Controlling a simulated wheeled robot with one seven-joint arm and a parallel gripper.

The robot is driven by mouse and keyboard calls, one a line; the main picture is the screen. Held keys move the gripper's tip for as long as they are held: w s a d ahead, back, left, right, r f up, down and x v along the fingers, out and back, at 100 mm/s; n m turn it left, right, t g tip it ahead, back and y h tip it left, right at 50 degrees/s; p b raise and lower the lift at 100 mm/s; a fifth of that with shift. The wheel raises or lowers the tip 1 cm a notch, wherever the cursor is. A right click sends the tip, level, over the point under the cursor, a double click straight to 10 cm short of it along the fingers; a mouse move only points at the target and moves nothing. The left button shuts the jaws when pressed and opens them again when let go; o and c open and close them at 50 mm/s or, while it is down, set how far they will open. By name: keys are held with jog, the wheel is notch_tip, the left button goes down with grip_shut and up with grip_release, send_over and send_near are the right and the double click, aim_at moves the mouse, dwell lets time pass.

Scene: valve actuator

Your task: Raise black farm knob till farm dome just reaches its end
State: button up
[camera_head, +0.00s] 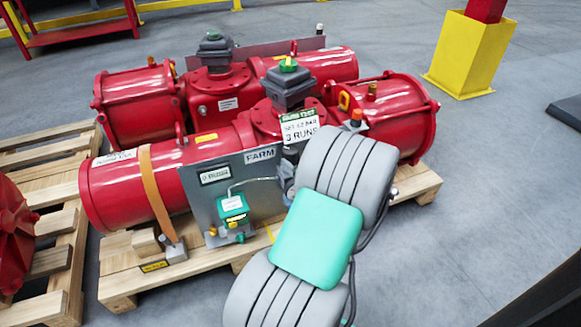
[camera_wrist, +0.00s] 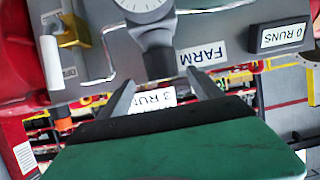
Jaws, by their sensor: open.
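The FARM plate (camera_head: 225,190) is grey and stands on the front of the near red actuator. Its FARM label (camera_wrist: 202,53) reads upside down in the wrist view. A dark knob (camera_wrist: 158,62), which I take for the black farm knob, sits by a white round gauge (camera_wrist: 145,5). My gripper (camera_wrist: 163,84) is open, its two fingers apart on either side of the knob. I cannot tell whether they touch it. In the head view my arm hides the gripper. A dome with green and yellow (camera_head: 289,65) tops the dark box on the near actuator.
A second red actuator (camera_head: 140,100) lies behind, with a dark-topped box (camera_head: 213,45). A green box (camera_head: 232,208) and a "3 RUNS" tag (camera_head: 300,126) are close to my arm. Wooden pallets (camera_head: 120,285) carry the actuators.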

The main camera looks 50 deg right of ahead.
aim_at(290, 153)
jog(key=b+x, duration=0.2)
jog(key=x, duration=0.4)
jog(key=shift+w+a+f, duration=0.1)
jog(key=shift+w+a, duration=0.05)
jog(key=shift+w, duration=0.1)
jog(key=shift+w+d, duration=0.25)
jog(key=shift+w, duration=0.1)
jog(key=c, duration=1.4)
jog(key=shift+o, duration=0.2)
jog(key=shift+w+a+r+m+g+h+p, duration=0.15)
jog(key=shift+r+m+g+h+p, duration=0.15)
jog(key=shift+m+p, duration=0.3)
jog(key=shift+f+m+g+h+p, duration=0.2)
jog(key=shift+m+g+h+p, duration=0.3)
jog(key=shift+h+p, duration=0.2)
jog(key=shift+f+h, duration=0.1)
jog(key=shift+h, duration=0.2)
